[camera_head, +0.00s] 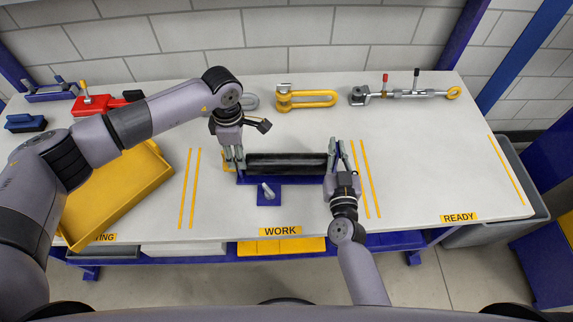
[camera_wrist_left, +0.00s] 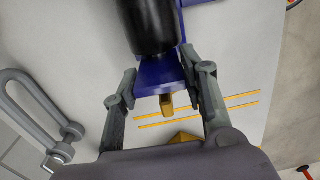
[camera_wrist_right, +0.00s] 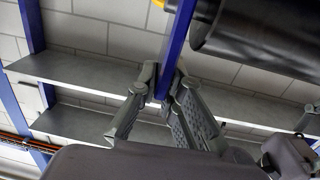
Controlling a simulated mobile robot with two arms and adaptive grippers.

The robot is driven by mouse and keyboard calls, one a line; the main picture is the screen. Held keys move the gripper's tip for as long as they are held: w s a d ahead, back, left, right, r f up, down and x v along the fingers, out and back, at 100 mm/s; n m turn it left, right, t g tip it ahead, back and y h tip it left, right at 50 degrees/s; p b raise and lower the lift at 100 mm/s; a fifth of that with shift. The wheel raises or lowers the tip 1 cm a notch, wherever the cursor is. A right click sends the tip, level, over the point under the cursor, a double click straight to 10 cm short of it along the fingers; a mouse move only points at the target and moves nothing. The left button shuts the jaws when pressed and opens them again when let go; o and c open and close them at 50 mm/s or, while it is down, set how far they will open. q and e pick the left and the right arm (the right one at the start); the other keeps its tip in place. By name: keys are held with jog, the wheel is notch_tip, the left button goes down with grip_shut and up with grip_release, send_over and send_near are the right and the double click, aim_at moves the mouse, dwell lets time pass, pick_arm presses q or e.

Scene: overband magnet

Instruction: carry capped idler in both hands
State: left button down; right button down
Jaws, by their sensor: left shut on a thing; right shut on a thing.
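The capped idler (camera_head: 286,162) is a long black roller lying level across the work area, over a blue cradle (camera_head: 285,181). My left gripper (camera_head: 235,160) is shut at its left end. In the left wrist view, the fingers (camera_wrist_left: 163,92) stand on either side of a blue end piece with a brass tip (camera_wrist_left: 166,103) below the black roller (camera_wrist_left: 150,28). My right gripper (camera_head: 337,152) is shut at the right end. In the right wrist view, its fingertips (camera_wrist_right: 163,88) close by a blue strip, with the roller (camera_wrist_right: 265,38) at upper right. Whether the idler touches the cradle is unclear.
A blue plate with a grey handle (camera_head: 267,192) lies in front of the roller. A yellow tray (camera_head: 120,195) stands at left. A yellow shackle (camera_head: 305,98), a grey rod with handles (camera_head: 410,93) and red tooling (camera_head: 98,104) lie behind. The table's right side by READY (camera_head: 458,217) is clear.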

pick_arm(q)
jog(key=shift+w+r, duration=0.1)
jog(key=shift+r, duration=0.1)
pick_arm(e)
jog(key=shift+r, duration=0.2)
